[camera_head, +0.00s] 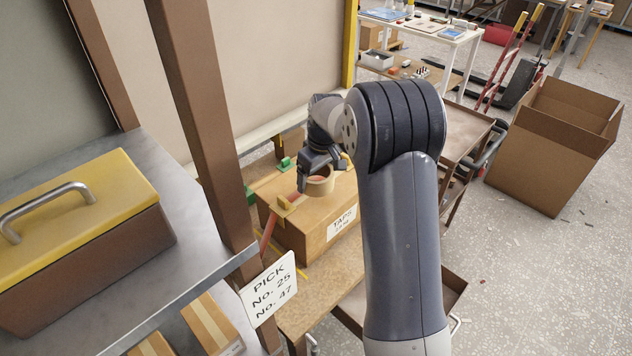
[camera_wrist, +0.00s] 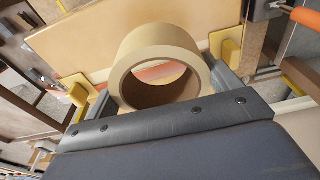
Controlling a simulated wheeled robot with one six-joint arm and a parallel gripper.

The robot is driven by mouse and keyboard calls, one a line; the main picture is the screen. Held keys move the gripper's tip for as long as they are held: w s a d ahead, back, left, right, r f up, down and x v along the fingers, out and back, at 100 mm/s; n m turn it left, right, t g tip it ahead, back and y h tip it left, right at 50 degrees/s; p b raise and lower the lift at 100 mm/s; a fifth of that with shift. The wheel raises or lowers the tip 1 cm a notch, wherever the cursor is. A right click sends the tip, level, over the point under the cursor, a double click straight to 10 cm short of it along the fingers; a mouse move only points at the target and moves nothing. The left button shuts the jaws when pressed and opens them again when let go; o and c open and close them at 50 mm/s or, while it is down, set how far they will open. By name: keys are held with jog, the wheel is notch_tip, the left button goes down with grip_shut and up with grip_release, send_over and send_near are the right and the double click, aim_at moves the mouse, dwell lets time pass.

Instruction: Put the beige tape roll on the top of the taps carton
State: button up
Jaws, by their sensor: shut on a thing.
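The beige tape roll (camera_head: 321,189) is gripped by my gripper (camera_head: 316,181) over the top of the taps carton (camera_head: 298,236), a brown box with a white "TAPS" label. In the wrist view the roll (camera_wrist: 128,62) sits between my two grey fingers (camera_wrist: 160,88), with its open hole facing the camera. A tan flat surface shows behind it. I cannot tell whether the roll touches the carton top. My arm hides the carton's right end.
A brown post (camera_head: 205,120) and a steel shelf with a yellow-lidded toolbox (camera_head: 85,235) stand left. An open carton (camera_head: 555,140) stands on the floor right.

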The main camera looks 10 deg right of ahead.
jog(key=shift+f+p, duration=0.4)
jog(key=shift+f, duration=1.45)
jog(key=o, duration=0.9)
jog(key=shift+f, duration=0.1)
jog(key=r, duration=0.4)
jog(key=s+r+b, duration=0.1)
jog(key=r, duration=0.3)
jog(key=d+r+b, duration=0.1)
jog(key=r, duration=0.3)
jog(key=shift+s, duration=0.3)
